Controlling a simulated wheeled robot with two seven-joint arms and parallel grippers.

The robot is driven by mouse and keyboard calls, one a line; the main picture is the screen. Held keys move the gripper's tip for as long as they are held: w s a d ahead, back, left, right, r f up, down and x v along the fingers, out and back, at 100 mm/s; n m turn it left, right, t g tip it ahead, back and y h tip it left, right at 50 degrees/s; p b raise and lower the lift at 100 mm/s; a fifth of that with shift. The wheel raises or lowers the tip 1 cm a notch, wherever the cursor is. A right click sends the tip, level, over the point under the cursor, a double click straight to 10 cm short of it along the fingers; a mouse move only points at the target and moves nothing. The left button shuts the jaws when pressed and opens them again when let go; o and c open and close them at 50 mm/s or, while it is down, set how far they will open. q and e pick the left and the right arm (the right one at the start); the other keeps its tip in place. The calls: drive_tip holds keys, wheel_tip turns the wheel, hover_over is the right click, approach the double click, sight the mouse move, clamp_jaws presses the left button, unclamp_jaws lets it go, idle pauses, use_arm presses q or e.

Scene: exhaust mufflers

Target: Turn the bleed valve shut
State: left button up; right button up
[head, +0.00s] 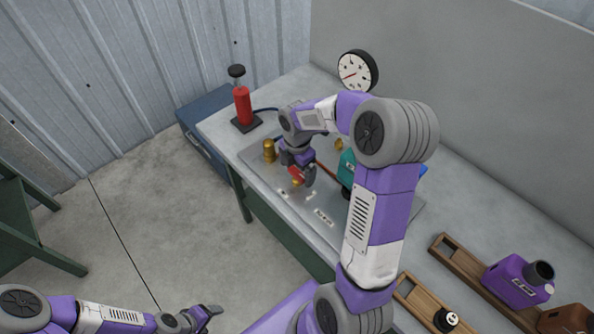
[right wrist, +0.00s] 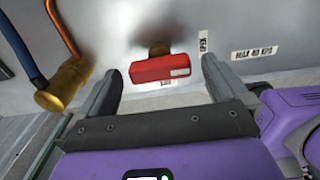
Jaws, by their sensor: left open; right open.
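The bleed valve's red bar handle (right wrist: 160,69) lies crosswise in the right wrist view, on a brass stem (right wrist: 158,49) at the metal plate. My right gripper (right wrist: 160,76) is open, with one finger on each side of the handle and a gap at both ends. In the head view the red handle (head: 295,173) shows partly behind my right gripper (head: 303,178), over the plate (head: 262,173). My left gripper (head: 209,314) is open and empty at the bottom left, away from the bench.
A brass fitting (right wrist: 62,86) with a copper pipe and blue hose stands left of the handle. A red hand pump (head: 242,104) and a gauge (head: 357,71) are at the back. A purple canister (head: 515,282) and wooden racks (head: 462,266) are at the right.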

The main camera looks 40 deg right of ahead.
drive_tip(key=shift+f, duration=0.3)
drive_tip(key=c, duration=1.1)
drive_tip(key=shift+o, duration=0.2)
